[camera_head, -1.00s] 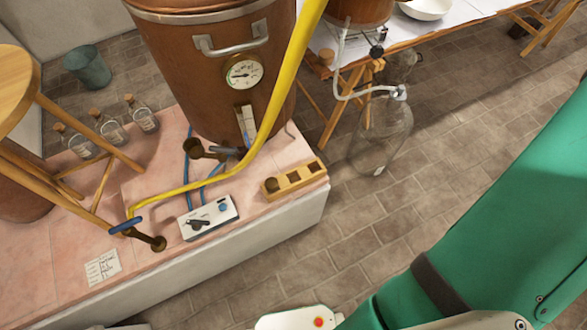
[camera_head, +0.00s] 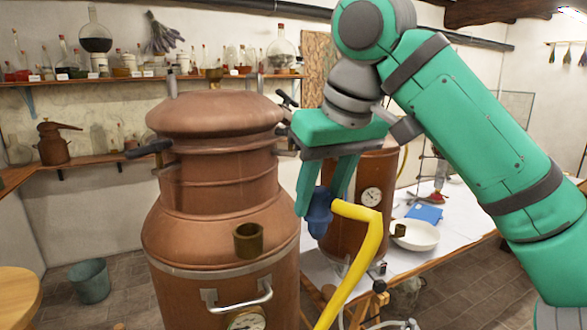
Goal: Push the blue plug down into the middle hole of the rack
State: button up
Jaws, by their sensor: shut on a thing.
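My gripper (camera_head: 322,196) points down and is shut on a blue plug (camera_head: 319,218), in the air to the right of the big copper still. A yellow hose (camera_head: 362,252) joins the plug's right side, bends and runs down out of the picture. The plug's upper part is partly hidden by the fingers. The rack is not in view now; one second ago the wooden block with square holes lay on the pink ledge below the still.
A smaller copper vessel (camera_head: 352,235) stands behind. A white bowl (camera_head: 415,236) rests on the table to the right.

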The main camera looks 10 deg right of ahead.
jog(key=w+d+f+m, duration=0.15)
jog(key=w+f, duration=0.25)
jog(key=f, duration=0.7)
jog(key=w+d+f+m+h, duration=0.1)
jog(key=w+d+f, duration=0.25)
jog(key=f, duration=0.85)
jog(key=w+d+f+m, duration=0.2)
jog(key=w+f, duration=0.2)
jog(key=f, duration=0.7)
jog(key=s+a+f+m, duration=0.1)
jog(key=s+a+f, duration=0.2)
jog(key=f, duration=0.9)
jog(key=s+a+f+h, duration=0.1)
jog(key=s+a+f, duration=0.3)
jog(key=f, duration=0.8)
jog(key=s+a+f+m, duration=0.1)
jog(key=s+a+f, duration=0.2)
jog(key=f, duration=0.9)
jog(key=shift+s+a+m+h, duration=0.25)
jog(key=shift+s+m+h, duration=0.1)
jog(key=shift+s, duration=0.45)
jog(key=shift+f, duration=1.5)
